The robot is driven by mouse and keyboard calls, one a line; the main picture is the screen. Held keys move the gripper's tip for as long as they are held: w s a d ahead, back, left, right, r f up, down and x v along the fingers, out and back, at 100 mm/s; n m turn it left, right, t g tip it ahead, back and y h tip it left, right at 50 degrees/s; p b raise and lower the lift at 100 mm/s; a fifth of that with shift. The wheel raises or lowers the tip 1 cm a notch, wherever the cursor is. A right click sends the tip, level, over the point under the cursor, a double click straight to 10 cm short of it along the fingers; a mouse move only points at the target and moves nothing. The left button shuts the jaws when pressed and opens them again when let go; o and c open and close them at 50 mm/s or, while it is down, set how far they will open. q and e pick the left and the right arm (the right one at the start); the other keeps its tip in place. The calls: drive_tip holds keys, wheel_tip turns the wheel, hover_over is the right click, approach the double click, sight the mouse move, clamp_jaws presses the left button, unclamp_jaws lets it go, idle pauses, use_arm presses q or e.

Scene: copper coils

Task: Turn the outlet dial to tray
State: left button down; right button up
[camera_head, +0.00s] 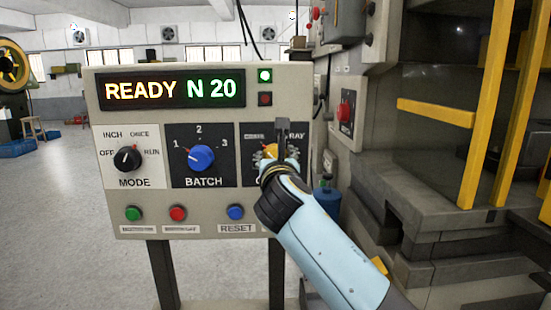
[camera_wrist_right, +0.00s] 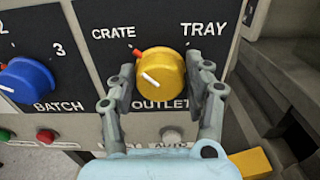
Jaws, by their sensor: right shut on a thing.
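The outlet dial (camera_wrist_right: 160,72) is a yellow round knob on a black plate, with CRATE printed at its upper left and TRAY at its upper right. A red mark shows at its upper left edge, on the CRATE side, and a white line lies on the left of its face. My right gripper (camera_wrist_right: 161,82) is shut on the dial, one finger on each side. In the head view the dial (camera_head: 270,150) is mostly hidden behind my right gripper (camera_head: 274,158). My left gripper is not in view.
The control panel (camera_head: 105,205) also carries the black mode dial (camera_head: 127,158), the blue batch dial (camera_head: 201,157) and a row of push buttons. Its display (camera_head: 170,90) reads READY N 20, with a green lamp (camera_head: 265,76) lit. A machine with yellow bars (camera_head: 486,105) stands at right.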

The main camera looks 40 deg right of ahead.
drive_tip(key=shift+s+d+f+m+b, duration=0.15)
drive_tip(key=shift+m+b, duration=0.7)
drive_tip(key=shift+m, duration=2.1)
drive_tip(key=shift+w+f+m+b, duration=0.1)
drive_tip(key=shift+m+b, duration=0.7)
drive_tip(key=shift+m, duration=2.2)
drive_tip(key=shift+s+d+f+m+b, duration=0.15)
drive_tip(key=shift+m+b, duration=0.7)
drive_tip(key=shift+m, duration=2.1)
drive_tip(key=shift+a, duration=0.1)
drive_tip(key=o, duration=1.1)
drive_tip(key=shift+r, duration=0.1)
drive_tip(key=shift+o, duration=0.2)
